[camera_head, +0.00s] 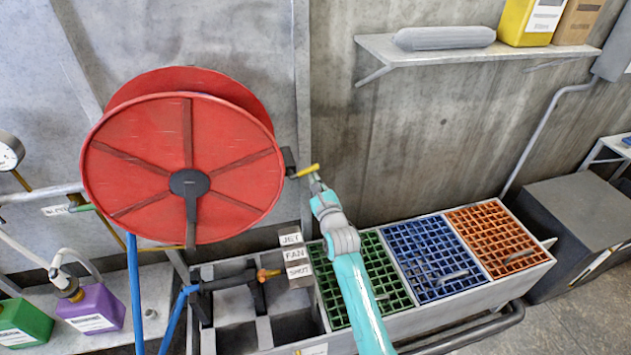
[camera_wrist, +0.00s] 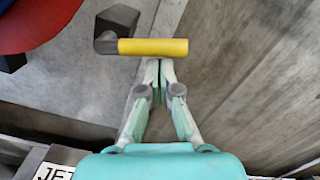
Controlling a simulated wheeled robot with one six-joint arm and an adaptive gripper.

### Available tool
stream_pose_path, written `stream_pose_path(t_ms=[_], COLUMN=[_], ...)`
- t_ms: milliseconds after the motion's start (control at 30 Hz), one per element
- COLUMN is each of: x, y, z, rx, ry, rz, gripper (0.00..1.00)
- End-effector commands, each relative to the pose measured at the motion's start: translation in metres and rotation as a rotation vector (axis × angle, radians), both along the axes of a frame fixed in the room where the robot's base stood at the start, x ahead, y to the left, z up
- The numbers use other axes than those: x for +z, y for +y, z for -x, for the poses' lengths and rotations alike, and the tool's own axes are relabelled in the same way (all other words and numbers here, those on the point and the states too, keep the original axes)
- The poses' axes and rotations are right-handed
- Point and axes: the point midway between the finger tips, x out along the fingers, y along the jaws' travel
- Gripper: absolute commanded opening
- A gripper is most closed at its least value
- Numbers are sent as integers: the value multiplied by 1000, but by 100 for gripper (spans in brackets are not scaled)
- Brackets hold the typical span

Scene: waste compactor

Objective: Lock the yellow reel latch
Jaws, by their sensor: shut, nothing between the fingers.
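The yellow reel latch (camera_head: 305,171) is a short yellow bar on a dark grey bracket at the right side of the red hose reel (camera_head: 150,165). In the wrist view the latch (camera_wrist: 153,47) lies level across the upper middle, its left end joined to the grey arm of the bracket. My gripper (camera_head: 316,180) is at the latch's right part in the head view. In the wrist view my gripper (camera_wrist: 158,64) is shut and empty, its fingertips just below the yellow bar. I cannot tell whether they touch it.
Below stands a long trough with green (camera_head: 345,290), blue (camera_head: 432,262) and orange (camera_head: 492,238) grids. Signs reading JET, FAN and SPOT (camera_head: 297,270) and a spray lance (camera_head: 235,281) are below the reel. A shelf (camera_head: 470,50) juts from the wall at upper right.

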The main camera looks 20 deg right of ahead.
Motion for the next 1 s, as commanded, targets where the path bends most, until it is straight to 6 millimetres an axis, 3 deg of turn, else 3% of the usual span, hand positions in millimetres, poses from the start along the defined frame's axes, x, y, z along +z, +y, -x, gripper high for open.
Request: stream_pose_path(t_ms=[600,833,1000], x=[8,17,27], y=[0,2,5], z=[0,0,0], rx=[0,1,-1], ry=[-1,-2,-2], rz=[209,211,379], gripper=[0,0,0])
